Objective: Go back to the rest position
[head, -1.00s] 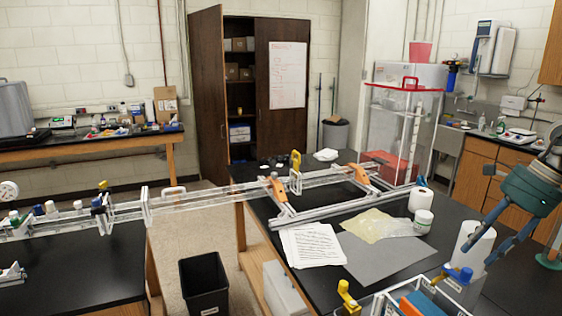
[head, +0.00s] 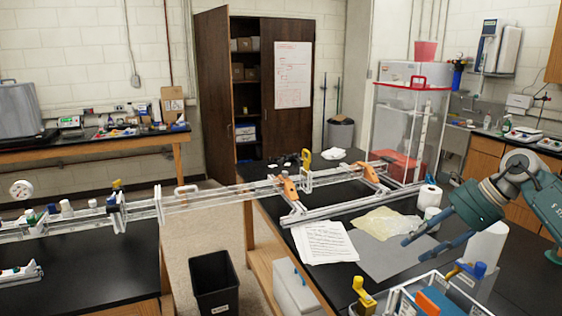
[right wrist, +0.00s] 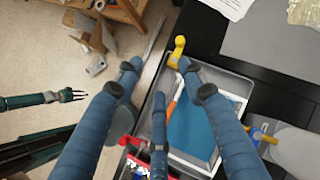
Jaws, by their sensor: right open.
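My right gripper (head: 418,250) is open and empty in the head view, above the front right of the black bench (head: 345,275). Its blue fingers point left and hang over a grey sheet (head: 385,262). In the right wrist view the fingers of this gripper (right wrist: 158,80) are spread, with nothing between them, above a grey tray (right wrist: 235,85) with a blue piece inside. A small dark gripper, seemingly my left one (right wrist: 70,96), shows at the left of that view. Its jaw state is too small to tell. The head view does not show it.
A long clear rail (head: 215,201) with orange clamps (head: 288,188) crosses to the left bench. A clear red-rimmed box (head: 405,130) stands behind. White rolls (head: 482,248) stand close to the right gripper. A black bin (head: 213,285) is on the floor between the benches.

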